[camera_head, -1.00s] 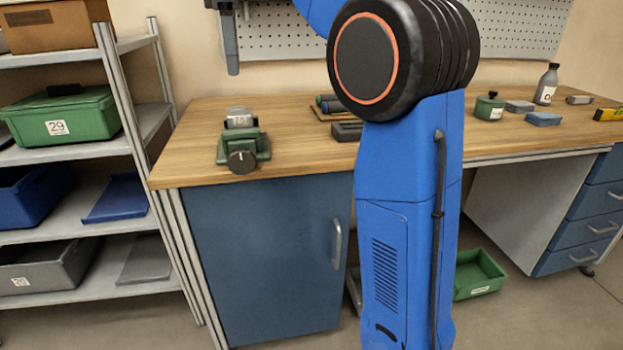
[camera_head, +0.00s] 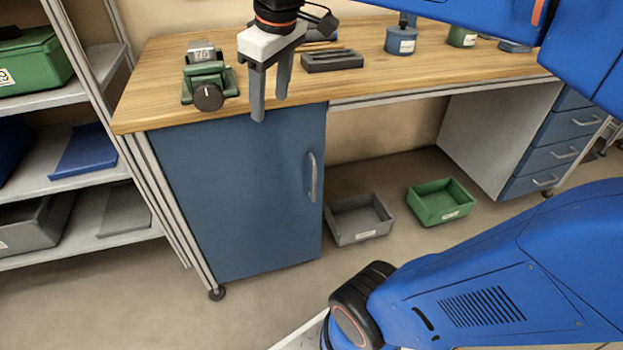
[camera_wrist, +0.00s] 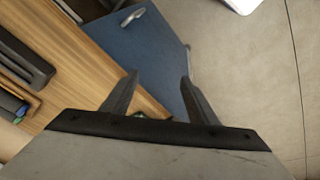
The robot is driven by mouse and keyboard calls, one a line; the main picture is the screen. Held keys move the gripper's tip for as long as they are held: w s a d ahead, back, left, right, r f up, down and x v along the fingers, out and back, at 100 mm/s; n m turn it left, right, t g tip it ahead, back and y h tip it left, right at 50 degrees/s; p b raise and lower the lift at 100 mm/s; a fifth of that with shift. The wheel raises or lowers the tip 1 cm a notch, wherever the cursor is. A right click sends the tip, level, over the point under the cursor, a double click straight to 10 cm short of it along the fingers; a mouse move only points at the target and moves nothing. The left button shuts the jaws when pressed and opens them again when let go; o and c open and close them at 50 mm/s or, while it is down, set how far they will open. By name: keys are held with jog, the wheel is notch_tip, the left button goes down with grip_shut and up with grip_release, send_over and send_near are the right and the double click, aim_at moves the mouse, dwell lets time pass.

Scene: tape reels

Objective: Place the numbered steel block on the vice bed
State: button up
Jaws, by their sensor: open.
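The steel block (camera_head: 203,45), pale grey with the number 75 on its face, rests upright at the green vice (camera_head: 207,78). It sits at the back of the vice, behind the front jaw. I cannot tell how far down it sits, as its lower part is hidden. The vice stands at the left end of the bench with its black knob to the front. My gripper (camera_head: 270,108) points down, open and empty, to the right of the vice and near the bench's front edge. In the wrist view my open fingers (camera_wrist: 159,76) have nothing between them.
The wooden bench (camera_head: 150,100) has a dark slotted block (camera_head: 332,62) right of my gripper and a blue round container (camera_head: 401,40) beyond it. A cabinet (camera_head: 240,190) is below. A grey bin (camera_head: 358,222) and a green bin (camera_head: 440,203) lie on the floor.

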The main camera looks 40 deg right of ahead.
jog(key=s+f+m, duration=0.2)
jog(key=s+f, duration=0.4)
jog(key=f, duration=0.2)
jog(key=s+d+f+m+t, duration=0.1)
jog(key=s+f+m, duration=0.2)
jog(key=s+f, duration=0.2)
notch_tip(320, 180, down, 4)
jog(key=shift+s+d+r+t, duration=0.1)
jog(key=shift+s+d+t, duration=0.15)
jog(key=shift+s+t, duration=0.1)
jog(key=shift+c, duration=0.4)
